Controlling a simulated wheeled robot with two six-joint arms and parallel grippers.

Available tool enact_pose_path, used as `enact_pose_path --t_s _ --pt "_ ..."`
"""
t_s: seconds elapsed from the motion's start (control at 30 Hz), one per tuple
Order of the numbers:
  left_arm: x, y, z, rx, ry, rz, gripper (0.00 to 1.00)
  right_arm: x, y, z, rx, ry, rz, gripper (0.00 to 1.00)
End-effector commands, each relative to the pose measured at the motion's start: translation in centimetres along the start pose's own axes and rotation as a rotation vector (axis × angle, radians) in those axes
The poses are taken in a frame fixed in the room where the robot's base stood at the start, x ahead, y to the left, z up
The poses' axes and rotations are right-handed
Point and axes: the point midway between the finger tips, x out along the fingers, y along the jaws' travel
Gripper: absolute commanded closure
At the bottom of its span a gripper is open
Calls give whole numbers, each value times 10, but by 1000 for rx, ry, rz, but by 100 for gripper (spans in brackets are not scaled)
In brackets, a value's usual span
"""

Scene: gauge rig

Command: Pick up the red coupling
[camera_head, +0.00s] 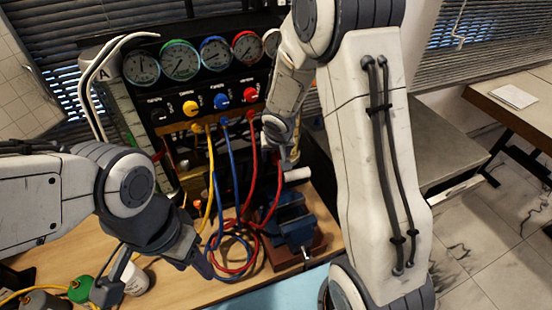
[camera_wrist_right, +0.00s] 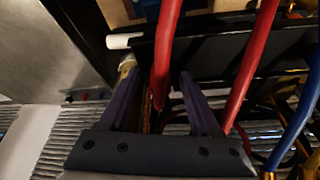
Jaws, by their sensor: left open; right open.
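The red hose (camera_head: 252,145) hangs from the gauge panel and loops down to the bench. I cannot clearly make out a red coupling in either view. My right gripper (camera_head: 288,165) is in front of the panel's lower right, beside the red hose. In the right wrist view my right gripper (camera_wrist_right: 157,75) is open. A length of red hose (camera_wrist_right: 164,50) shows between its fingers, apparently not clamped. Another red length lies to the right of the fingers.
The gauge panel (camera_head: 170,108) stands at the back with several dials and coloured knobs. Blue (camera_head: 232,160) and yellow (camera_head: 209,180) hoses hang beside the red one. A blue vise (camera_head: 292,222) stands on the wooden bench (camera_head: 188,290). A green-topped fitting (camera_head: 81,290) is at lower left.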

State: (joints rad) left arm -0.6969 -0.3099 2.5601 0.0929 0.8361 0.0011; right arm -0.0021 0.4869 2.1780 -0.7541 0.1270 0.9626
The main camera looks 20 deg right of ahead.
Motion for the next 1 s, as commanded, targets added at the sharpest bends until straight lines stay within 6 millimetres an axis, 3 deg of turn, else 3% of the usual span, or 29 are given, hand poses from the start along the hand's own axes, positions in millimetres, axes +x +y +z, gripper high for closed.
enact_pose_path --t_s 0.17,0.33,0.37,0.77,1.0 --pt "-1 0 0 0 0 0 50 -1 0 0 0 0 0 36" --pt "-1 0 0 0 0 0 50 -1 0 0 0 0 0 97" --pt "-1 0 0 0 0 0 50 -1 0 0 0 0 0 100" --pt "-5 0 0 1 0 0 50 -6 0 -2 2 1 0 100" --pt "-27 2 -2 4 0 0 50 -35 0 -15 2 3 0 100"
